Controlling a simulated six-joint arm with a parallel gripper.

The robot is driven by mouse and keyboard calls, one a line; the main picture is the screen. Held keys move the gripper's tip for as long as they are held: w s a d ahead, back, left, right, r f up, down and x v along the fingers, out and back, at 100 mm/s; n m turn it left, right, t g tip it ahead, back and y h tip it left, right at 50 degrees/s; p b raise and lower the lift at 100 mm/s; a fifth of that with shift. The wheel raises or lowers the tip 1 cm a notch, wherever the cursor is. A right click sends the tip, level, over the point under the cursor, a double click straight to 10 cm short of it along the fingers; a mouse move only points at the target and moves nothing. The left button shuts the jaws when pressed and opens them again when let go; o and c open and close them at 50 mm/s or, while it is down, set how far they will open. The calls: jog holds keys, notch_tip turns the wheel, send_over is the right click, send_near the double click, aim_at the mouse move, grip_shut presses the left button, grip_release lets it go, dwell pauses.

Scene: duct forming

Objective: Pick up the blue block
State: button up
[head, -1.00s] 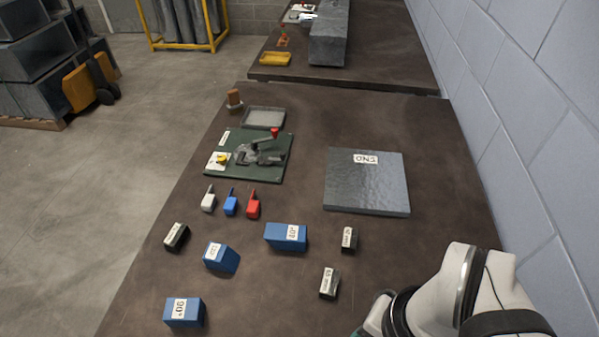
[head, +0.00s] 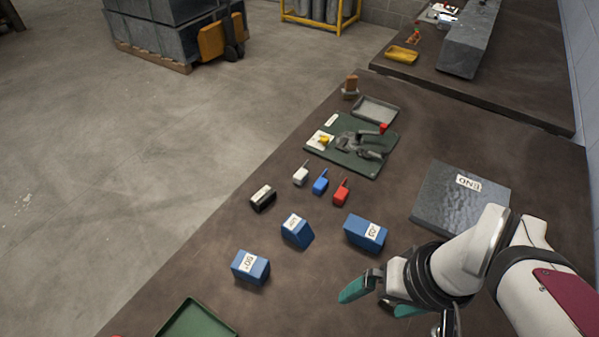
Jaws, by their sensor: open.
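Three labelled blue blocks lie on the brown table. One blue block (head: 242,268) is nearest the left, a second blue block (head: 294,232) is in the middle, and a third blue block (head: 359,232) is to the right. A small blue handled piece (head: 320,184) lies between similar white and red ones. My gripper (head: 381,300) has teal fingertips spread apart and empty. It appears in front of the right blue block, apart from all three. Its height above the table is hard to tell.
A green board with a clamp (head: 345,152) and a grey END plate (head: 435,205) are behind. A green tray (head: 196,322) is at the front left edge. Bare table lies between the blocks.

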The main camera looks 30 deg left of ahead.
jog(key=w+a+f+n, duration=0.2)
jog(key=a+n, duration=0.5)
jog(key=a, duration=0.2)
jog(key=n+y, duration=0.2)
jog(key=n, duration=0.7)
send_near(251, 264)
jog(key=shift+g+h, duration=0.3)
jog(key=x, duration=0.5)
jog(key=shift+w+a+f, duration=0.2)
jog(key=shift+a, duration=0.2)
jog(key=x, duration=0.5)
jog(key=shift+f, duration=0.35)
grip_shut()
